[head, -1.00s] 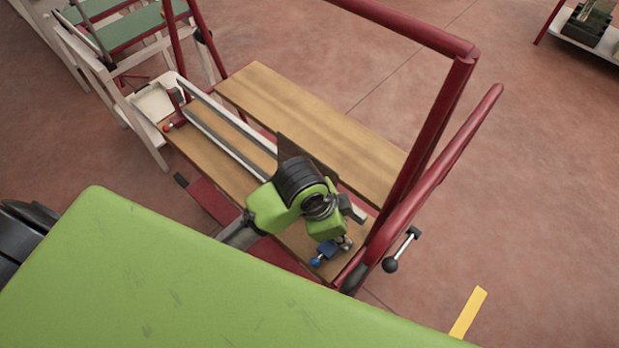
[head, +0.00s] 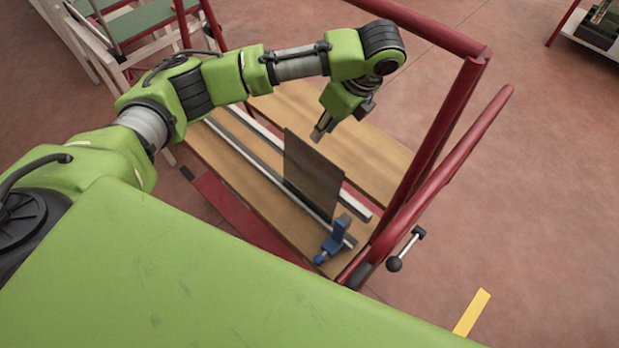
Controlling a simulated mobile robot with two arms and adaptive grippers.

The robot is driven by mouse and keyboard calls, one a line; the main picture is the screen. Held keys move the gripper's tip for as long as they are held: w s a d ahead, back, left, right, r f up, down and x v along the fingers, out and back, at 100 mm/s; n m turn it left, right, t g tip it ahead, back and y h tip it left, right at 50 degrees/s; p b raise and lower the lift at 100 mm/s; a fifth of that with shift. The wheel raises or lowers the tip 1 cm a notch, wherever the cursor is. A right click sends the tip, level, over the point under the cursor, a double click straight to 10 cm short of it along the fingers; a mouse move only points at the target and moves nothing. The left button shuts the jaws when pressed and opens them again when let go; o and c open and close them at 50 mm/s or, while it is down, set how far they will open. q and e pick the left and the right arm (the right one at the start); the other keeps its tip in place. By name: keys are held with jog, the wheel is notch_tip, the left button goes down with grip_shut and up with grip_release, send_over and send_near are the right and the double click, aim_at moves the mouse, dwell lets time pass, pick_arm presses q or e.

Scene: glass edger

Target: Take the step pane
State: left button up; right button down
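A dark, thin pane (head: 312,178), which I take for the step pane, stands upright on the wooden bed of a red-framed cart, between the pale rails. My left gripper (head: 318,134) points down close to the pane's top edge. In this view a small gap seems to separate its tip from the edge, but I cannot tell the depth between them. Its fingers are too small and turned away to show whether they are open or shut. My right gripper is out of view.
A blue clamp (head: 335,238) sits on the bed near the pane's lower right corner. Red tubes (head: 425,175) rise on the cart's right side, with a black-knobbed handle (head: 397,262). Pale rails (head: 262,165) run along the bed. Open floor lies to the right.

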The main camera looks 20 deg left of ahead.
aim_at(300, 139)
pick_arm(q)
jog(key=shift+y, duration=0.4)
jog(key=a+f, duration=0.2)
jog(key=f, duration=0.1)
jog(key=a+f, duration=0.5)
jog(key=f, duration=0.1)
jog(key=shift+w+a+f+p, duration=0.25)
jog(key=shift+p, duration=0.1)
jog(key=shift+a+f, duration=0.15)
jog(key=shift+f, duration=0.25)
jog(key=shift+c, duration=0.4)
grip_shut()
jog(key=shift+w, duration=0.1)
